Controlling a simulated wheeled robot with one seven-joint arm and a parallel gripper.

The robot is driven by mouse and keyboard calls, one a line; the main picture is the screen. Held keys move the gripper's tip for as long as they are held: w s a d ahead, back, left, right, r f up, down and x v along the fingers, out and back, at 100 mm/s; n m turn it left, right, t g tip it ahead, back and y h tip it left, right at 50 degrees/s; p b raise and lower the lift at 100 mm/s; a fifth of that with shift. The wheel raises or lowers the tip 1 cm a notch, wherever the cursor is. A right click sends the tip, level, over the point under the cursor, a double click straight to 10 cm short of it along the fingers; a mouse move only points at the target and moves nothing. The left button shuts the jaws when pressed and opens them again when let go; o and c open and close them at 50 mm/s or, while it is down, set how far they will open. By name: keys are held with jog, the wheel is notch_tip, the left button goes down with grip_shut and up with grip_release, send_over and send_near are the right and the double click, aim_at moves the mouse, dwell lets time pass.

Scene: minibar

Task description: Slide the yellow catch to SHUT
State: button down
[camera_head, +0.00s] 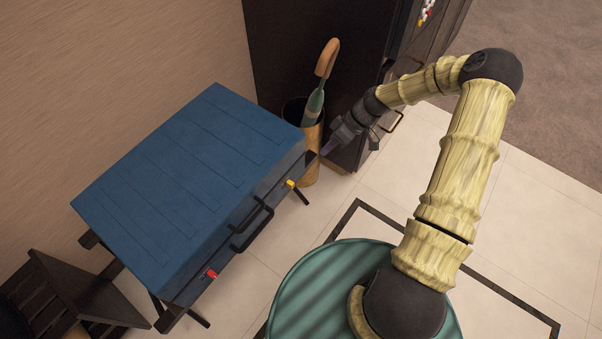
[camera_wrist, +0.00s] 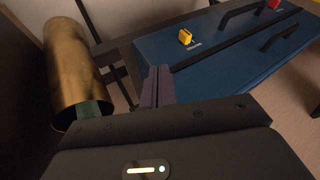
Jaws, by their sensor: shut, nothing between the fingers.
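The yellow catch (camera_head: 290,184) is on the front side of a blue suitcase-like box (camera_head: 190,185), near its right end. In the wrist view the yellow catch (camera_wrist: 185,37) stands up from the blue face, with small lettering beside it that is too small to read. My gripper (camera_head: 328,150) is near the right end of the box, to the right of the catch and apart from it. In the wrist view its fingers (camera_wrist: 157,82) are shut together and empty, below and left of the catch.
A red catch (camera_head: 211,274) and dark handles (camera_head: 252,225) are on the same front side. A brass umbrella stand (camera_head: 308,160) with a green umbrella (camera_head: 315,103) is close behind my gripper. A dark cabinet (camera_head: 310,50) stands beyond. Tiled floor (camera_head: 285,245) in front is free.

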aim_at(290, 184)
jog(key=shift+a+f, duration=0.1)
jog(key=s+a+f+b, duration=0.2)
jog(key=s+a+f, duration=0.2)
jog(key=a+f, duration=0.3)
jog(key=shift+s+a+f, duration=0.25)
jog(key=shift+a+f, duration=0.15)
jog(key=shift+a, duration=0.2)
jog(key=shift+s, duration=0.1)
